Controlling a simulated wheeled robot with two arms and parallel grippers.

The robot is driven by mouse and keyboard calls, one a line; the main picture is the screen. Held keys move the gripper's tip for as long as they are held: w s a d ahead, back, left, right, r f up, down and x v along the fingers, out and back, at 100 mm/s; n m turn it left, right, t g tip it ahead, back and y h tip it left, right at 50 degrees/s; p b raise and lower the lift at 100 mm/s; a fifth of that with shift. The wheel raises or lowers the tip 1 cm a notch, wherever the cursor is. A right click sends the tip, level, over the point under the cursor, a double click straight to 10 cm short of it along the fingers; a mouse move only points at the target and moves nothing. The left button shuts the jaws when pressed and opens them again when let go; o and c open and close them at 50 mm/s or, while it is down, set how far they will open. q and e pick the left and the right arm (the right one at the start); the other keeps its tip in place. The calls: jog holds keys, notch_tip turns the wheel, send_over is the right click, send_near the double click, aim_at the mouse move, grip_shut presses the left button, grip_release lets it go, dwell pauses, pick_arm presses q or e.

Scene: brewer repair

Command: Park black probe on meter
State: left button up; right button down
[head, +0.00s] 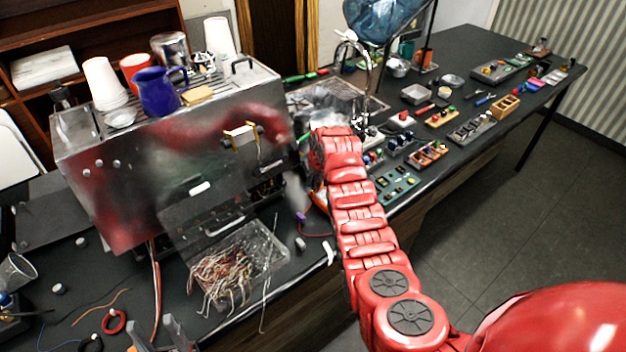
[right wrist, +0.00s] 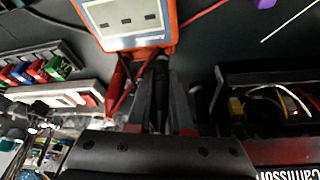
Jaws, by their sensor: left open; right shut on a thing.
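The meter (right wrist: 130,22), orange-edged with a pale screen, is at the top of the right wrist view. In the head view only a sliver of its orange edge (head: 319,201) shows beside my right arm. My right gripper (right wrist: 163,82) is shut on the black probe (right wrist: 161,72), a thin dark shape between the fingers. The probe's upper end is close to the meter's near edge; I cannot tell whether they touch. A red probe (right wrist: 117,88) is left of the fingers by the meter. My left gripper (head: 162,330) is open and empty at the bottom left of the head view.
The brewer (head: 170,150), with cups and a blue jug (head: 160,92) on top, stands left of my right arm. A clear tray of wires (head: 275,255) sits before it. Parts trays (head: 427,154) crowd the bench to the right. A red lead (right wrist: 205,11) runs from the meter.

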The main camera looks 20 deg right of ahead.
jog(key=shift+f+b, duration=0.65)
jog(key=shift+b, duration=0.65)
dwell(1.4)
jog(key=c, duration=0.8)
grip_release()
jog(key=shift+o, duration=0.2)
jog(key=shift+r, duration=0.15)
